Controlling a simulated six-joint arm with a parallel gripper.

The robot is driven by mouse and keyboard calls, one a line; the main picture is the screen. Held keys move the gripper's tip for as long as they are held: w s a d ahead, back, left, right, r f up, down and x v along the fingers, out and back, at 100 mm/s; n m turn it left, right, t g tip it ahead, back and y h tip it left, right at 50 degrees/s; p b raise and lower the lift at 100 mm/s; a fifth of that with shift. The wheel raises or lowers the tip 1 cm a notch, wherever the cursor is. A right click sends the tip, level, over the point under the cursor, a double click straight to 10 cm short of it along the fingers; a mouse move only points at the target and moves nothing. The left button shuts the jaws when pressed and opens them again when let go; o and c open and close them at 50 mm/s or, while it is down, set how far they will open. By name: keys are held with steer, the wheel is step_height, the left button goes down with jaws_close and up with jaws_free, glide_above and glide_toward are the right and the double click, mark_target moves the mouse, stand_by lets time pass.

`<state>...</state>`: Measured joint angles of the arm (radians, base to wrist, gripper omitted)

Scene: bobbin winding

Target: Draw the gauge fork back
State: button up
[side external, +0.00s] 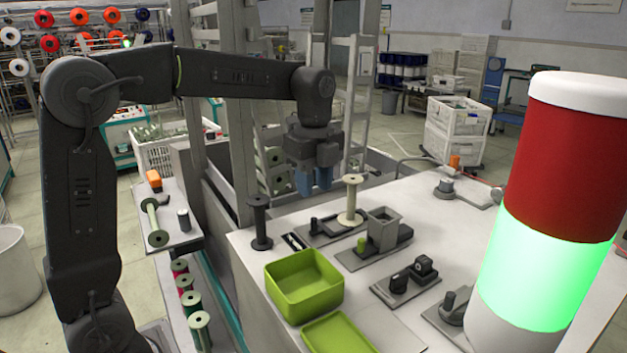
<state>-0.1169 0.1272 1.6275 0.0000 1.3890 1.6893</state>
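My gripper (313,183) points down above the back part of the white bench, its blue fingers close together in this view. I cannot tell whether they are apart or shut, and I see nothing clearly held between them. Below and to the left of it, a small dark slotted piece (293,241) lies flat on the bench; it may be the gauge fork, but it is too small to be sure. Just right of that, a dark base plate (328,235) carries a black knob (313,225) and an upright cream bobbin (351,200). The fingers are near the bobbin's left side in the picture.
A dark spool (259,222) stands at the bench's left edge. A green bin (302,285) and green tray (340,334) sit in front. A grey box fixture (382,229) and black-knobbed fixtures (408,282) stand to the right. A lit stack light (557,200) fills the right foreground.

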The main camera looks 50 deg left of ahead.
mark_target(313, 218)
steer(key=shift+f, duration=3.7)
steer(key=c, duration=0.5)
steer(key=shift+s, duration=0.85)
steer(key=o, duration=0.5)
steer(key=shift+o, duration=0.2)
steer(key=shift+r, duration=0.1)
step_height(313, 218, up, 7)
